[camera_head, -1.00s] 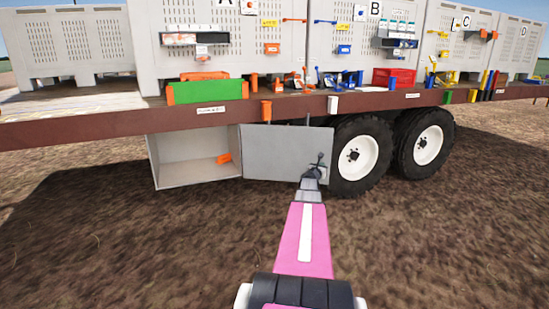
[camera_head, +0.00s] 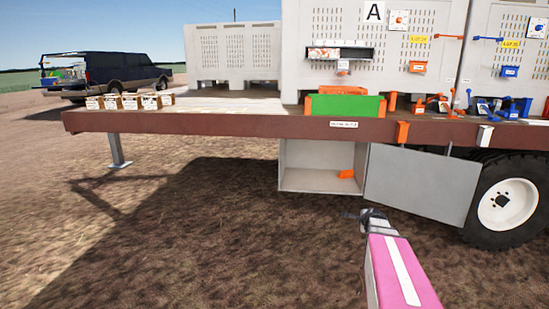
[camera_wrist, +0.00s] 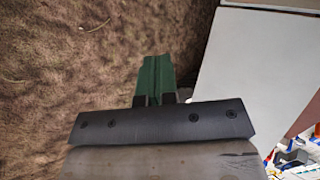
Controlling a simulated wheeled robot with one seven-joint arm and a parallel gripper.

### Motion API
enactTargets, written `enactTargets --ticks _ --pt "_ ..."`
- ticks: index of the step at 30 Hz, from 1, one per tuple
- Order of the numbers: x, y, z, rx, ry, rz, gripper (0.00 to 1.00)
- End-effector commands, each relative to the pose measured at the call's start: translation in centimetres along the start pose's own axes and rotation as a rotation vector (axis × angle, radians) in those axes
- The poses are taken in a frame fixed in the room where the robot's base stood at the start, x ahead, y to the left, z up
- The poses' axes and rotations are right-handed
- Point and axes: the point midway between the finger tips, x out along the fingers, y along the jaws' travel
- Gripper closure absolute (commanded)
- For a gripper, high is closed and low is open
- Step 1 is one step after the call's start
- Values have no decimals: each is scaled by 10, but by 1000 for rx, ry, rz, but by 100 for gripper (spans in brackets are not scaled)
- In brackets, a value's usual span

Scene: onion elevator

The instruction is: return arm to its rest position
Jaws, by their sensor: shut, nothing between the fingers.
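My pink arm reaches forward from the bottom right of the head view, low over the soil. My gripper (camera_head: 352,215) is at its far end, in front of the open box under the trailer and left of the box's door. In the wrist view my gripper (camera_wrist: 155,78) shows its green fingers together, with nothing between them. Bare soil lies behind the fingers. The fingers look apart from the grey door (camera_wrist: 255,80), which fills the right of the wrist view.
An under-deck box (camera_head: 285,170) stands open with an orange item (camera_head: 346,174) inside. Its door (camera_head: 425,185) is swung out right, near a wheel (camera_head: 507,205). The trailer deck edge (camera_head: 220,124) runs above. Open soil lies left. A dark van (camera_head: 115,75) stands far left.

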Motion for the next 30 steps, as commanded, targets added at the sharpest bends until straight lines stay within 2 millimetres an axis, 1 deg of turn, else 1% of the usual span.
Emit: enactTargets --ticks 1,2,3,5,6,8,9,12,15,19,23,30 --pt "-14 20 32 -141 -45 70 100" --pt "-20 32 47 -228 -72 113 100" --pt "-28 47 66 -347 -111 168 100" --pt "-44 71 94 -527 -175 251 100" --pt "-56 88 110 -649 -222 306 100" --pt "-75 112 132 -828 -296 385 100" --pt "-88 127 144 -942 -347 434 100" --pt "-120 160 166 -1196 -472 543 100" --pt "-147 183 179 -1384 -580 626 100" --pt "-168 199 186 -1526 -672 689 100" --pt "-174 204 187 -1573 -704 712 100" --pt "-173 204 187 -1573 -705 711 100"
